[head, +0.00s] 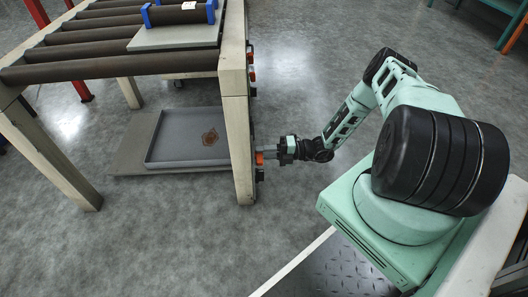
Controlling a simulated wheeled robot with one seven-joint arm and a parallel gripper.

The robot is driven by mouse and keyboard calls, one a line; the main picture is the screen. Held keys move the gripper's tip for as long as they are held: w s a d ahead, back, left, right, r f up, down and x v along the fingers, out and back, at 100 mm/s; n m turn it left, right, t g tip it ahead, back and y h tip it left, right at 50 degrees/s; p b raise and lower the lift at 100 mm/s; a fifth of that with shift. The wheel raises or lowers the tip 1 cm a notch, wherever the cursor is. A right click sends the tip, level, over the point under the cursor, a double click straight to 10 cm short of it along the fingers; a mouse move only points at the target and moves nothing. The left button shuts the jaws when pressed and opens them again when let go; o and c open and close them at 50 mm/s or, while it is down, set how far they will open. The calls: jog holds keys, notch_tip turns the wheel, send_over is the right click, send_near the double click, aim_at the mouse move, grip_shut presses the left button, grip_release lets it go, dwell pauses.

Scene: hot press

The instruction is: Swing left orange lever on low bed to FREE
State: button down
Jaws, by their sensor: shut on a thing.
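A small orange lever (259,158) shows beside the lower part of the beige post (241,150), at the side of the low bed (132,146). My gripper (266,155) reaches in from the right, level with the low bed, with its fingertips at the orange lever. It is shut on the lever. The fingers hide part of the lever, and its exact angle and any FREE marking are too small to tell.
A grey tray (152,143) with a brown patch lies on the low bed. Above is a roller table (90,68) bearing a plate (170,38) and a blue-ended roller (180,13). Orange knobs (251,75) sit higher on the post. Open floor (300,90) lies right of the post.

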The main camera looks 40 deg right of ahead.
jog(key=shift+s+f+m, duration=0.1)
jog(key=shift+m, duration=0.2)
dwell(0.4)
jog(key=c, duration=1.3)
grip_release()
jog(key=p+v, duration=0.4)
jog(key=v, duration=1.3)
jog(key=shift+s+d, duration=0.15)
